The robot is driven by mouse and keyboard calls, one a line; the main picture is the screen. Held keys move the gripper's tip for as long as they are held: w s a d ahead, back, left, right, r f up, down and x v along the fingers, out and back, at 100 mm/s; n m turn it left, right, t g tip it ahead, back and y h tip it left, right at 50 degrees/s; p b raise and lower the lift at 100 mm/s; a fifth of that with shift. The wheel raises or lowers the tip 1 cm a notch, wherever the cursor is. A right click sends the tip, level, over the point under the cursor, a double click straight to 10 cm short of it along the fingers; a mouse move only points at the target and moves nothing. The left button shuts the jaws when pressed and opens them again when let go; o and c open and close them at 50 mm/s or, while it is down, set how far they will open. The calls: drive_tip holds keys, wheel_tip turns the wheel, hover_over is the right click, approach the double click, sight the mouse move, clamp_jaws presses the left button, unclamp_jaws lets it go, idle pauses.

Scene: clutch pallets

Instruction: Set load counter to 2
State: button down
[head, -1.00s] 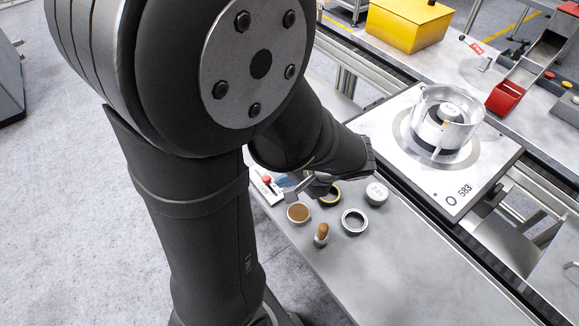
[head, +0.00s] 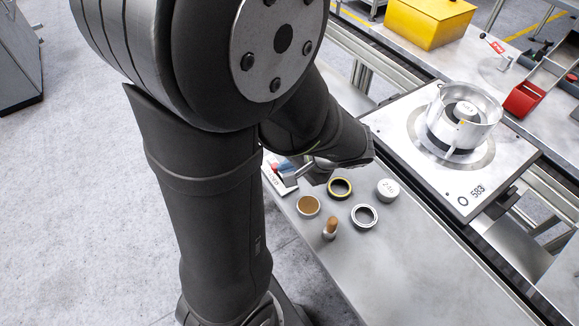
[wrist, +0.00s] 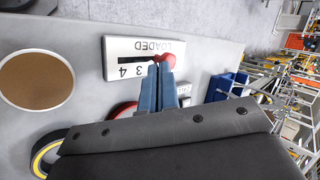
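The load counter (wrist: 116,46) is a white plate marked LOADED, upside down in the wrist view, with a dark slot and a red knob (wrist: 167,61). The digits 4 and 3 show left of my fingers; any others are hidden, so I cannot read the knob's exact setting. My gripper (wrist: 160,68) has its two blue fingers close together, with tips at the knob. The knob shows beyond and right of the tips; I see no grip around it. In the head view my gripper (head: 288,178) covers part of the counter (head: 270,180).
A pallet (head: 462,197) marked 583 carries a metal housing. The front bench surface is clear.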

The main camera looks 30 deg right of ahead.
drive_tip(key=shift+a+f, duration=0.1)
drive_tip(key=shift+a, duration=0.05)
drive_tip(key=shift+s+d, duration=0.25)
drive_tip(key=shift+s, duration=0.2)
drive_tip(key=s, duration=0.1)
drive_tip(key=s+d+r, duration=0.1)
drive_tip(key=s+d, duration=0.1)
drive_tip(key=shift+s+r, duration=0.1)
drive_tip(key=shift+r, duration=0.15)
drive_tip(key=v, duration=0.9)
drive_tip(key=shift+r, duration=0.1)
